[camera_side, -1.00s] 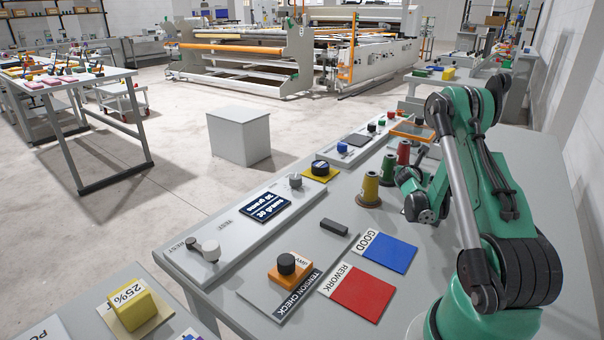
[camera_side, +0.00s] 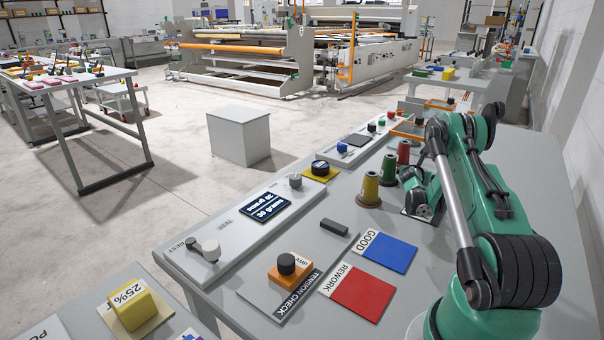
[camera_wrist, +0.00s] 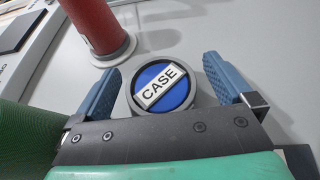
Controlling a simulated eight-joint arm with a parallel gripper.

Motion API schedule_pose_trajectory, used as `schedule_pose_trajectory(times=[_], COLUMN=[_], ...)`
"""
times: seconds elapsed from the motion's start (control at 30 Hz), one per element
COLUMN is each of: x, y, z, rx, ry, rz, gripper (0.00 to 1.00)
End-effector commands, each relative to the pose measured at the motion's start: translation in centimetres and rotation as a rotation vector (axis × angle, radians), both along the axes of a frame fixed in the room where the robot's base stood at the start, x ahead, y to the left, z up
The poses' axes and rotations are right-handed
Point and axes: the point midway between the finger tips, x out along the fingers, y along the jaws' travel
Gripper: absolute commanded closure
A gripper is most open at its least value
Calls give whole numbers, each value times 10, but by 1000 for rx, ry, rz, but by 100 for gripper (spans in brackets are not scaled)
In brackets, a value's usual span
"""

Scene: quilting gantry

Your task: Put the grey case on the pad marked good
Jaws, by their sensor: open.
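In the side view my gripper (camera_side: 419,206) is low over the table, right of the thread cones; I cannot make out the case there. The pad marked good (camera_side: 390,254) is a flat blue square with a white GOOD label, bare, nearer the camera than my gripper.
A red REWORK pad (camera_side: 362,291) lies beside the good pad. An orange block with a black knob (camera_side: 287,268) sits by the TENSION CHECK label. A dark bar (camera_side: 334,227) lies behind the pads. Tan (camera_side: 369,190), green and red cones stand close left of my gripper.

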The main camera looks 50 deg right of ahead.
Motion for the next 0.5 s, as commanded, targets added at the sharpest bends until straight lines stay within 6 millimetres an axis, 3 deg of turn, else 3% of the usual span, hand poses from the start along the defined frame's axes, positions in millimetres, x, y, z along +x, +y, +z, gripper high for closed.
schedule_pose_trajectory(times=[0.37, 0.5], x=[1, 1], y=[-9, -9], z=[-4, -4], rx=[0, 0], ry=[2, 1], rz=[1, 0], gripper=[0, 40])
